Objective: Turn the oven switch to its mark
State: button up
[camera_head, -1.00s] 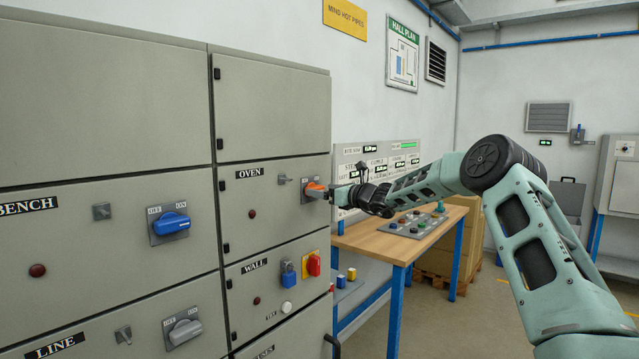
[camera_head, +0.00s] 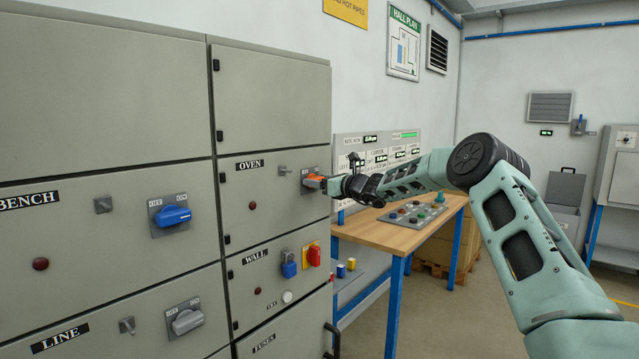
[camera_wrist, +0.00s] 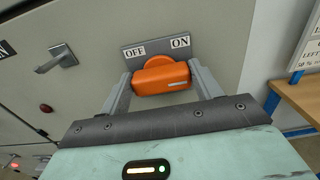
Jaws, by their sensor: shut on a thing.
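The oven switch is an orange rotary handle (camera_wrist: 162,77) on a grey plate (camera_wrist: 157,47) marked OFF on the left and ON on the right. In the head view the orange handle (camera_head: 315,181) sits on the panel labelled OVEN (camera_head: 250,164). My gripper (camera_wrist: 160,82) is shut on the handle, one finger at each end. It also shows in the head view (camera_head: 326,184), reaching in from the right. In the wrist view the handle lies nearly level across the plate, its right end slightly higher.
A small grey latch (camera_head: 283,170) and a dark red lamp (camera_head: 253,205) are on the oven door. A wooden bench (camera_head: 385,232) stands to the right.

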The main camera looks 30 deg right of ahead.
jog(key=shift+f+b, duration=0.15)
jog(key=shift+b, duration=0.2)
jog(key=shift+s+a+f+n+b, duration=0.1)
jog(key=shift+n+b, duration=2.85)
jog(key=shift+b, duration=0.85)
jog(key=shift+a+f+n+b, duration=0.1)
jog(key=shift+n+b, duration=2.8)
jog(key=shift+b, duration=0.85)
jog(key=shift+s+a+f+n+b, duration=0.1)
jog(key=shift+n+b, duration=2.85)
jog(key=shift+b, duration=0.85)
jog(key=shift+r, duration=0.1)
jog(key=o, duration=1)
